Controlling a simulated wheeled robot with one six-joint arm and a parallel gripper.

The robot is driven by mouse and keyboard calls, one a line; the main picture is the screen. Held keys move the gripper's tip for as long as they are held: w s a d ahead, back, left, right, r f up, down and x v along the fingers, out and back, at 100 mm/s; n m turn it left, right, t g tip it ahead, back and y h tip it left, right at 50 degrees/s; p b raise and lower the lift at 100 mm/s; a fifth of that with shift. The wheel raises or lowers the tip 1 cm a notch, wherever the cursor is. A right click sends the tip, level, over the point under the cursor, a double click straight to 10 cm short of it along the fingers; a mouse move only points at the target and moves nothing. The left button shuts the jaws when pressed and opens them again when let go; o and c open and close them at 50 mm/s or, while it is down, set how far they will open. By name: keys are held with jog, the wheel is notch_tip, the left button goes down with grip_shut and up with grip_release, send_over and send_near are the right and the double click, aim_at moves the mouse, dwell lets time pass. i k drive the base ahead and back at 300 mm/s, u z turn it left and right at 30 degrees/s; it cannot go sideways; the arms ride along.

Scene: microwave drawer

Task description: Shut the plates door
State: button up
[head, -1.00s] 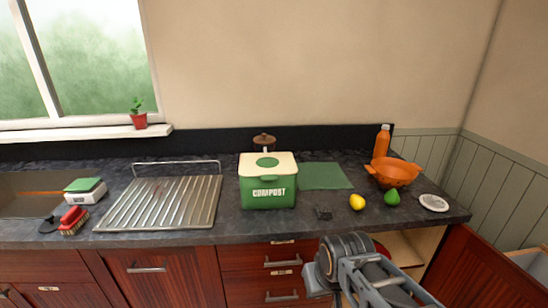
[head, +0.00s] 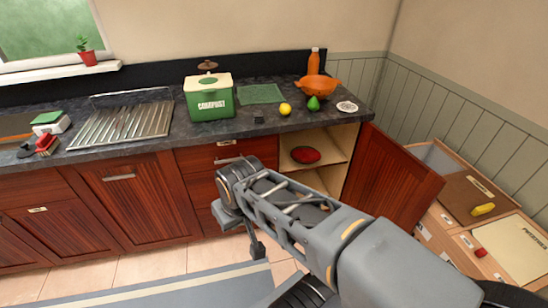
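A dark red wooden cabinet door (head: 395,182) stands wide open at the right end of the counter, swung out toward the right. No plates label can be read on it. The pale cabinet (head: 345,142) behind it is open, with a red rounded item (head: 305,155) on its shelf. My arm reaches in from the lower right, in front of the cabinet and left of the door. My gripper (head: 257,248) points down near the drawers, apart from the door. Its fingers are mostly hidden by the arm, so their opening cannot be told.
The counter (head: 160,148) holds a compost bin (head: 209,98), drying rack (head: 125,126), lemon (head: 285,109), green fruit (head: 313,103) and orange colander (head: 318,88). Wooden boxes (head: 465,200) stand on the right behind the door. The floor (head: 140,270) at the left front is clear.

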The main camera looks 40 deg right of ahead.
aim_at(385, 179)
jog(key=u, duration=0.3)
jog(key=k, duration=0.3)
jog(key=z, duration=1.35)
jog(key=i, duration=1.1)
jog(key=z, duration=0.2)
